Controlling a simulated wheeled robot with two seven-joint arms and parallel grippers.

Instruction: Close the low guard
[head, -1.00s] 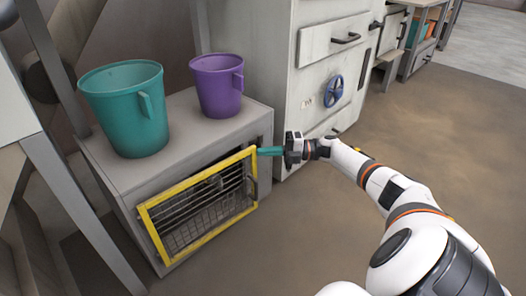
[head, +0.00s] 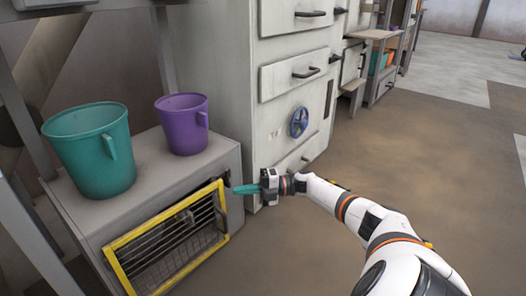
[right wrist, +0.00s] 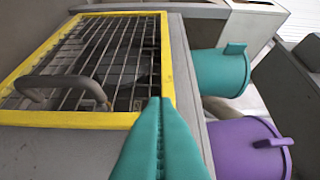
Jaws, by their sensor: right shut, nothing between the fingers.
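The low guard (head: 176,238) is a yellow-framed wire grille on the front of a low grey box. A dark gap shows beside its upper right corner, so it looks slightly ajar; how far is hard to tell. In the right wrist view the guard (right wrist: 152,120) fills the upper left, with a curved grey handle (right wrist: 62,88) on it. My right gripper (head: 236,189) has teal fingers, shut and empty, just right of the guard's upper right corner. In the right wrist view its fingertips (right wrist: 160,103) overlap the frame's corner; contact is unclear. My left gripper is out of view.
A teal bucket (head: 92,155) and a purple bucket (head: 182,126) stand on the grey box (head: 145,170). A grey cabinet (head: 280,135) with drawers and a blue handwheel (head: 299,122) stands close behind my gripper. The floor (head: 420,150) to the right is clear.

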